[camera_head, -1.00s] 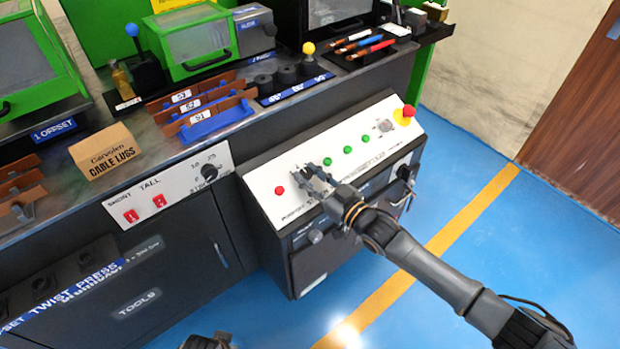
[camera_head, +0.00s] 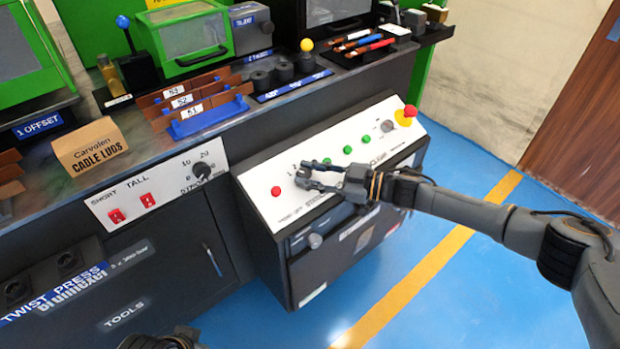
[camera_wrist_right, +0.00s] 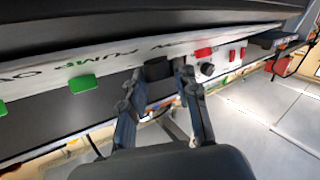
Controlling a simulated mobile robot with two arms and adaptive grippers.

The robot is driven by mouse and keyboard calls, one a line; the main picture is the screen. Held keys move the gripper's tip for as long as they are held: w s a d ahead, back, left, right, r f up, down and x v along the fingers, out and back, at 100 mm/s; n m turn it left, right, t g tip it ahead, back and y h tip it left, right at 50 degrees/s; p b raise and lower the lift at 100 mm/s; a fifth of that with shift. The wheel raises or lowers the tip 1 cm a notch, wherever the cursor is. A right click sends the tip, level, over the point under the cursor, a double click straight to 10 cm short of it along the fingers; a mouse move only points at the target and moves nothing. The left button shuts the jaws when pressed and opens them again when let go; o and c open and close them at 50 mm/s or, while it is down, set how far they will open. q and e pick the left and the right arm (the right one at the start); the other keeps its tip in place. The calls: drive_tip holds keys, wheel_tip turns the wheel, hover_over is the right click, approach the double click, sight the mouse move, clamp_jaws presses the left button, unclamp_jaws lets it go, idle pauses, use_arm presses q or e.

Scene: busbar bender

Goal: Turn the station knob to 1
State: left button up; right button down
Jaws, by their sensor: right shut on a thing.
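My right gripper (camera_head: 304,174) is at the sloped white console panel, between the red button and the green buttons. In the right wrist view its fingers (camera_wrist_right: 158,82) close around a dark knob (camera_wrist_right: 158,68) on that panel. The fingers hide most of this knob in the head view, and its pointer cannot be read. Part of a "1" mark shows beside the gripper. Part of my left gripper (camera_head: 160,341) shows at the bottom edge of the head view; its fingers cannot be made out.
The console carries a red button (camera_head: 276,190), several green buttons (camera_head: 347,149), a grey knob (camera_head: 387,126) and a red emergency stop (camera_head: 410,111). Left of it are a black dial (camera_head: 202,170) and two red switches (camera_head: 147,200). Blue floor is clear at right.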

drive_tip(key=shift+w+n+g+b, duration=0.1)
drive_tip(key=shift+n+g+b, duration=0.2)
drive_tip(key=shift+n+g, duration=0.8)
drive_tip(key=shift+g, duration=0.1)
drive_tip(key=c, duration=1)
unclamp_jaws()
drive_tip(key=shift+d, duration=0.15)
drive_tip(key=v, duration=1.1)
drive_tip(key=shift+d, duration=0.35)
